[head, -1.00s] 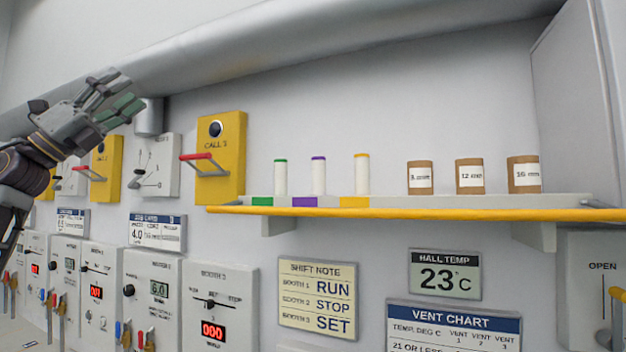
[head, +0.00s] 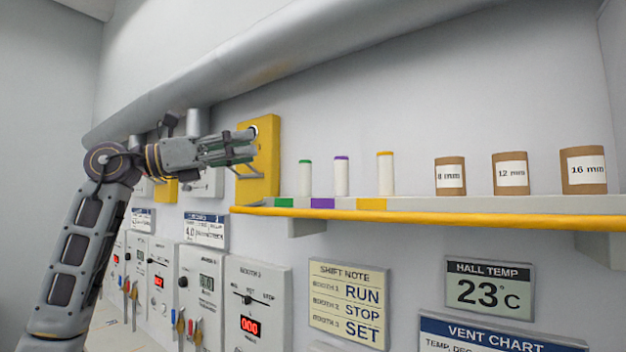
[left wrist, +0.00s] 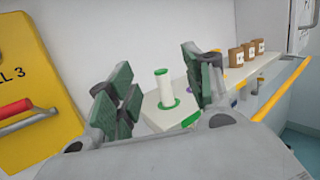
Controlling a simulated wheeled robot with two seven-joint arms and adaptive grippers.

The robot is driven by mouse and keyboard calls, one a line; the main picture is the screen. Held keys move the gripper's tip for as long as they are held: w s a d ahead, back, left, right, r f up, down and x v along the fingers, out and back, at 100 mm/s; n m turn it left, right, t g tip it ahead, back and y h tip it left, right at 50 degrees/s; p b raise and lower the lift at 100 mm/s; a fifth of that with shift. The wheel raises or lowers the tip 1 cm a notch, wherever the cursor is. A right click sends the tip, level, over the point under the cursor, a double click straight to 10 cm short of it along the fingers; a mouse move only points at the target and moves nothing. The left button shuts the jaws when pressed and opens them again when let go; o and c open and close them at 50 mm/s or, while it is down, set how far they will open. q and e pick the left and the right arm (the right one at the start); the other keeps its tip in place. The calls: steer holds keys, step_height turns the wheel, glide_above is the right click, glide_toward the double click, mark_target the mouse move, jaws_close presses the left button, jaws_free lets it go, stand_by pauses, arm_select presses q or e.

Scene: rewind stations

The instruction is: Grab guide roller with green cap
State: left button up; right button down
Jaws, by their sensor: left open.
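The guide roller with the green cap (head: 305,178) is white and stands upright at the left end of the shelf, behind a green marking. In the left wrist view the green-capped roller (left wrist: 165,87) shows between my open fingers, a little beyond them. My left gripper (head: 250,147) is open and empty, left of the roller and in front of the yellow call box. A purple-capped roller (head: 341,177) and an orange-capped roller (head: 386,174) stand to its right, upright and apart. My right gripper is not in view.
The shelf (head: 430,205) has a yellow front rail (head: 420,222). Brown cardboard cores (head: 450,176) stand farther right. The yellow call box (head: 265,165), with a lever, is on the wall beside the shelf's left end. A large grey duct (head: 270,60) runs above.

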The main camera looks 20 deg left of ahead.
arm_select(q)
steer(key=f, duration=0.1)
steer(key=f+y, duration=0.1)
steer(key=f, duration=0.1)
steer(key=f+g+y, duration=0.1)
steer(key=shift+w+a+f, duration=0.1)
steer(key=shift+w+f, duration=0.15)
steer(key=shift+f, duration=0.05)
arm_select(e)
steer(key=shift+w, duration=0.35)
arm_select(q)
steer(key=shift+a, duration=0.1)
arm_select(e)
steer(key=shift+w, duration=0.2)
